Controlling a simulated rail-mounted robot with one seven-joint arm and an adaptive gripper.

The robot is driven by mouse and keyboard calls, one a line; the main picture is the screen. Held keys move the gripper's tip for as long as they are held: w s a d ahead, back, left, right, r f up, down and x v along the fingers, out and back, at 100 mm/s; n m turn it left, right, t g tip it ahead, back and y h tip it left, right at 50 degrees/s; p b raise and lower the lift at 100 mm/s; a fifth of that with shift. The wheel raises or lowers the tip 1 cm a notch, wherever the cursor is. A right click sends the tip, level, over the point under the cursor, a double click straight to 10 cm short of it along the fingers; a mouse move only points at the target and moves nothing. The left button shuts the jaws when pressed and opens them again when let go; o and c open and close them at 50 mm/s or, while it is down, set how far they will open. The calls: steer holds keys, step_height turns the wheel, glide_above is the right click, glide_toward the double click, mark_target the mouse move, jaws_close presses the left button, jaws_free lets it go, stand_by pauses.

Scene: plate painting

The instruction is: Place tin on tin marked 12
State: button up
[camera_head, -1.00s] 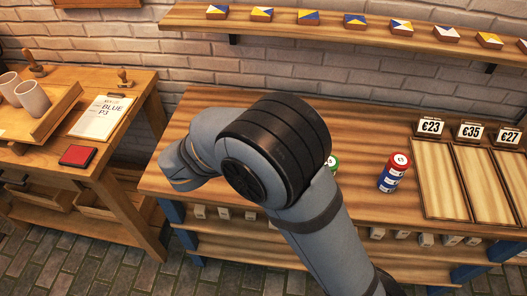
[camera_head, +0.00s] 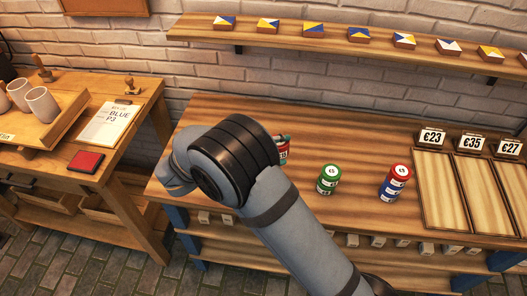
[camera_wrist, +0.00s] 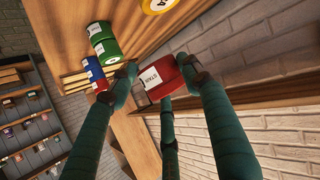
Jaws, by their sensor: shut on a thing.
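My gripper (camera_wrist: 160,84) is shut on a red tin (camera_wrist: 170,74) with a white label, its teal fingers around the sides. In the head view the held red tin (camera_head: 284,149) shows just past my arm, which hides most of my gripper. Further right, a red tin (camera_head: 400,171) sits on a blue tin (camera_head: 391,190). The wrist view also shows green tins (camera_wrist: 106,48), a blue tin (camera_wrist: 93,70) and part of a yellow top (camera_wrist: 158,4). I cannot read the number 12 on any tin.
The wooden bench (camera_head: 300,222) is clear around the green tin. Framed trays (camera_head: 437,190) with price signs stand at the right. A shelf (camera_head: 300,40) with painted blocks runs above. A side table at left holds cups (camera_head: 42,103), a clipboard and a red pad.

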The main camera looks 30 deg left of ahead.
steer(key=a, duration=0.1)
steer(key=a+f, duration=0.1)
steer(key=a+f+p, duration=0.1)
steer(key=shift+w+a+f, duration=0.15)
steer(key=shift+w+a, duration=0.2)
steer(key=shift+f, duration=1.75)
steer(key=shift+f, duration=0.25)
steer(key=o, duration=1.4)
steer(key=shift+r, duration=0.1)
steer(key=shift+o, duration=0.4)
steer(key=shift+d+r+p, duration=0.1)
steer(key=shift+r+p, duration=0.15)
steer(key=shift+p, duration=0.6)
